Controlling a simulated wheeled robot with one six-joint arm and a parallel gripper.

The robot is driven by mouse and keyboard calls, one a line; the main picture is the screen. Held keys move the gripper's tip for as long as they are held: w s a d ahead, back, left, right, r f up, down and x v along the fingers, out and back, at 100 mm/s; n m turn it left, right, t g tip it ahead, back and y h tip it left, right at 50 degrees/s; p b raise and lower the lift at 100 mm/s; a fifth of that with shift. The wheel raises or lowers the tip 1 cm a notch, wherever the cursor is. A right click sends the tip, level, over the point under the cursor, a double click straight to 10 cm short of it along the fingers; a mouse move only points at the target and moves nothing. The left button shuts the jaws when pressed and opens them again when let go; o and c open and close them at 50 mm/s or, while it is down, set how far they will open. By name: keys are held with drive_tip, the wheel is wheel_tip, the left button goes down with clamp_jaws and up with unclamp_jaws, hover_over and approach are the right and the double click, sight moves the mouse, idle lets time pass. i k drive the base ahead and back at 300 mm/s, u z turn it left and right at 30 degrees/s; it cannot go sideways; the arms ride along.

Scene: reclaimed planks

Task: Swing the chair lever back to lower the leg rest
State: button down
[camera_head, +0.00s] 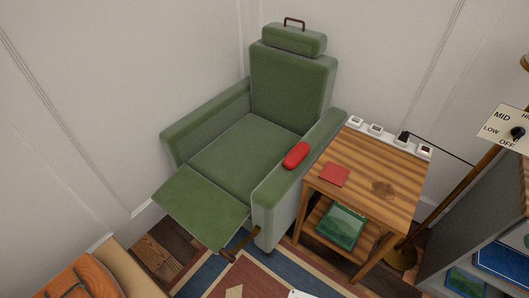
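A green armchair (292,90) stands against the wall corner. Its leg rest (201,207) is raised and juts out flat in front of the seat. A brown chair lever (240,245) shows low at the front of the right armrest's side, pointing down and toward the front left. My gripper is not clearly in view, and nothing is seen touching the lever.
A red object (296,155) lies on the right armrest. A wooden side table (395,200) stands close to the chair's right, with a lamp pole (450,210) beyond it. A patterned rug (255,281) covers the floor in front. A wooden piece (85,278) is at bottom left.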

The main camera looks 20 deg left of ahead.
sight(229, 256)
drive_tip(key=z, duration=0.6)
drive_tip(key=i, duration=0.25)
drive_tip(key=u, duration=1.95)
